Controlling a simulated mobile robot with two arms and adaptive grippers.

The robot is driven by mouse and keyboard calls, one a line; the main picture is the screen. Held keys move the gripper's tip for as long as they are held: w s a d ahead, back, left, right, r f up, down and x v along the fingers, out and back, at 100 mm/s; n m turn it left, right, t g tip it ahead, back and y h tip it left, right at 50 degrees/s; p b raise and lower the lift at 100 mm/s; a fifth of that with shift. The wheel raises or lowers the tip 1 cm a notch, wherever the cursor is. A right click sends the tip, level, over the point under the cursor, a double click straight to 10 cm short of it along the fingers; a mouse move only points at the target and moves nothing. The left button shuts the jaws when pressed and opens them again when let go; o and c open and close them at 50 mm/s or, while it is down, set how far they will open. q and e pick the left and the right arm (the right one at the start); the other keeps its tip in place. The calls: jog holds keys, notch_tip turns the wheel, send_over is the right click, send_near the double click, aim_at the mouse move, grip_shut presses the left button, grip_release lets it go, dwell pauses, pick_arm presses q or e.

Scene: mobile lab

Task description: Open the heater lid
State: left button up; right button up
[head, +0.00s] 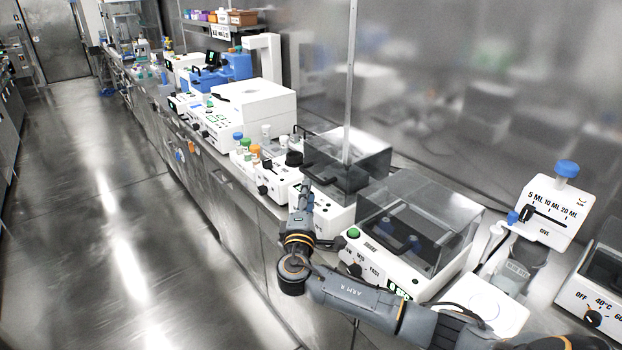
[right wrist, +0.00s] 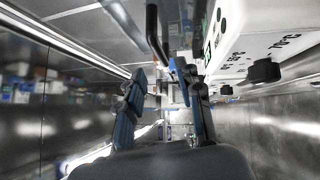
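The heater is a white box (head: 335,217) with small dark knobs on its front and a smoky see-through lid (head: 352,168), which looks closed. My right gripper (head: 305,186) is at the heater's front left, close to the lid's front edge. In the right wrist view, its two blue-grey fingers (right wrist: 163,88) are apart with nothing clearly held between them. A dark curved bar (right wrist: 152,32), perhaps the lid's handle, reaches down near the fingertips; I cannot tell if they touch. The heater's white front with temperature marks (right wrist: 262,42) is at the right. My left gripper is not in view.
A shaker (head: 385,262) with a clear cover stands right of the heater, behind my right forearm. A white unit with a black knob (head: 294,158) and small coloured-cap bottles (head: 254,150) stand to the left. The floor aisle (head: 130,240) is clear.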

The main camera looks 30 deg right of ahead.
aim_at(311, 176)
jog(key=b+x, duration=0.2)
jog(key=x, duration=0.6)
jog(key=shift+w, duration=0.1)
jog(key=shift+c, duration=0.2)
grip_shut()
